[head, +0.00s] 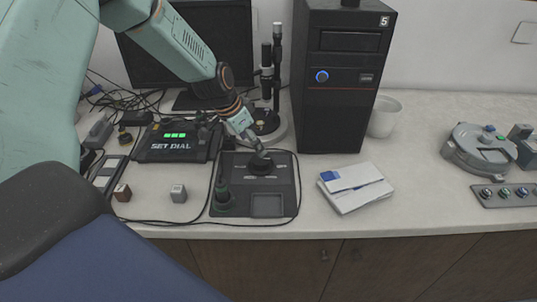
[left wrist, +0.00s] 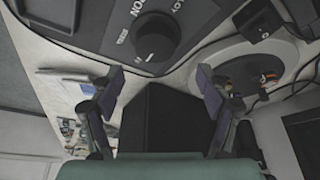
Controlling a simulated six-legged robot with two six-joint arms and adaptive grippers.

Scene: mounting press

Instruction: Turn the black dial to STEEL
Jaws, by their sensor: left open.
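The black dial (head: 261,165) sits on a dark control panel (head: 237,208) on the counter. In the left wrist view the dial (left wrist: 155,38) is a round knob with a light mark on its top. Partly cut-off lettering stands beside it; I cannot make out STEEL. My left gripper (head: 259,150) is just above the dial in the head view, hiding part of it. In the left wrist view this gripper (left wrist: 160,78) is open and empty, and the dial lies beyond its fingertips. Contact with the dial does not show. My right gripper is not in view.
A box with green lights (head: 176,148) reads SET DIAL. A green knob (head: 222,195) stands at the panel's left. Behind are a microscope-like stand (head: 268,120) and a black tower (head: 341,80). White booklets (head: 355,188) lie to the right. Cables run around the panel.

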